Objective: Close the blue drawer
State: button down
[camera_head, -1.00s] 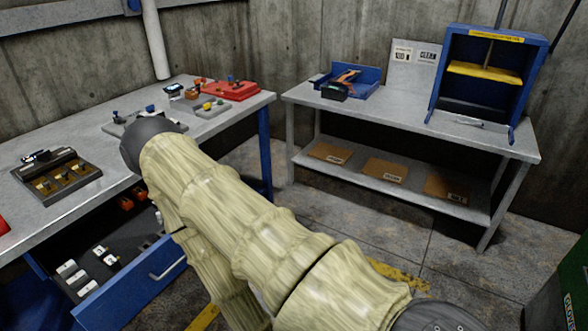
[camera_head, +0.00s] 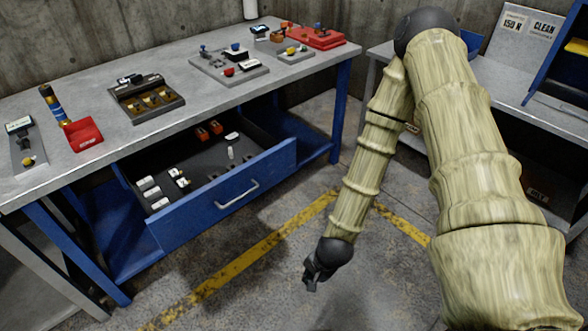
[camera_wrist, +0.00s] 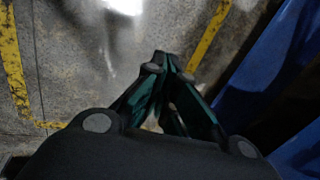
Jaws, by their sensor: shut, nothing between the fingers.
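The blue drawer (camera_head: 222,198) is pulled out from under the workbench in the head view. It has a silver bar handle (camera_head: 238,195) on its front, and small white and orange parts lie inside. My gripper (camera_head: 311,283) is in front of the drawer and to the right of its handle, apart from it, over the floor. In the wrist view my gripper (camera_wrist: 166,62) has its fingertips together with nothing between them. A blue surface at the right of the wrist view (camera_wrist: 262,70) is probably the drawer front, but it is dark.
The grey workbench (camera_head: 105,148) holds a black tray (camera_head: 146,97), a red dish (camera_head: 83,135) and a red case (camera_head: 315,37). Its blue leg (camera_head: 341,110) stands right of the drawer. A second table (camera_head: 510,75) is behind my arm. Floor before the drawer is clear, with yellow lines (camera_head: 262,247).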

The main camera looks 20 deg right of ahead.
jog(key=w+d+r+m+t+y, duration=0.1)
jog(key=w+d+r+m+t, duration=0.1)
jog(key=w+d+r+m, duration=0.35)
jog(key=w+d+r+m+t, duration=0.2)
jog(key=w+r+m, duration=0.5)
jog(key=w, duration=0.3)
jog(key=w+d+r+m+t+y, duration=0.1)
jog(key=w+d+r+m+t, duration=0.1)
jog(key=w+d+r+m, duration=0.35)
jog(key=m, duration=0.1)
send_near(287, 170)
jog(key=shift+s+f, duration=0.55)
jog(key=shift+f, duration=0.9)
jog(key=shift+w+a+f, duration=0.1)
jog(key=shift+w+a, duration=0.2)
jog(key=shift+w, duration=0.35)
jog(key=shift+w+a+r, duration=0.1)
jog(key=shift+w+a, duration=0.15)
jog(key=shift+w, duration=0.45)
jog(key=shift+w+a+f, duration=0.1)
jog(key=shift+w+a, duration=0.2)
jog(key=shift+w, duration=0.35)
jog(key=shift+w, duration=0.1)
